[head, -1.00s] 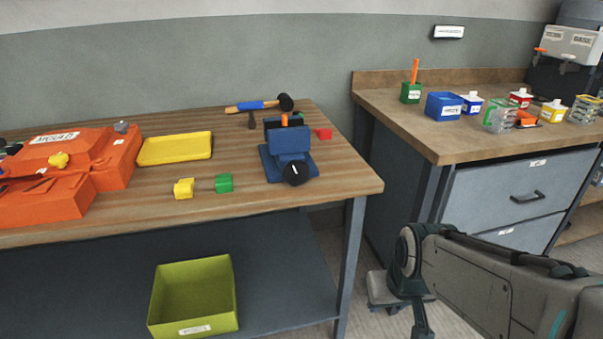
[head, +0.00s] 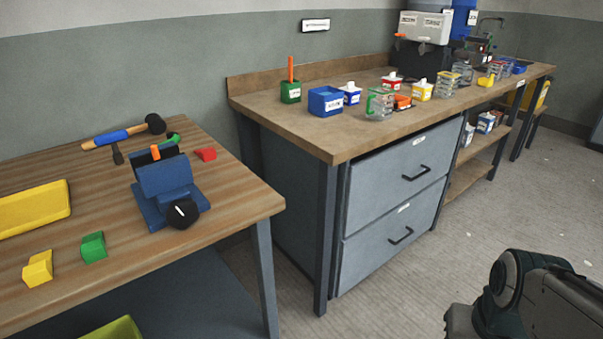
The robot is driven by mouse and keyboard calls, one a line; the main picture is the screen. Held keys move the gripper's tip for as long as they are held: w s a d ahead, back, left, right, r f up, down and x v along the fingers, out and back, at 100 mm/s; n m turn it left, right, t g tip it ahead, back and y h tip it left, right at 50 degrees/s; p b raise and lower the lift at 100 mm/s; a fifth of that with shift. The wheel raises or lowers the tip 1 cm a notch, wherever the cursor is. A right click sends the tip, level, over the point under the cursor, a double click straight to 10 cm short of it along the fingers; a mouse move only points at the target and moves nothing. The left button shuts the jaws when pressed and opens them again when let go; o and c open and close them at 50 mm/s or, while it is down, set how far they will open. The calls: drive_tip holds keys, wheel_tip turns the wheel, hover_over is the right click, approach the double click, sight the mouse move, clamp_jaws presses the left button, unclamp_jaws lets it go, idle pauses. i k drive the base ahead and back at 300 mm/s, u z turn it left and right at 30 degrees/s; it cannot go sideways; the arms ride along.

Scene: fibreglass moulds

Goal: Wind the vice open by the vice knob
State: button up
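The blue vice (head: 163,184) stands on the wooden workbench near its right end. Its black round vice knob (head: 183,213) with a white mark is on the near side, facing me. A thin orange piece (head: 155,152) and a green piece (head: 170,138) show at the vice's back; I cannot tell whether they are between the jaws. My arm shows at the lower right, well away from the vice over the floor. My gripper is out of the picture.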

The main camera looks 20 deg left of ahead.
sight(181, 214)
drive_tip(key=z, duration=0.4)
drive_tip(key=k, duration=0.9)
drive_tip(key=u, duration=1.7)
drive_tip(key=i, duration=0.5)
drive_tip(key=z, duration=0.05)
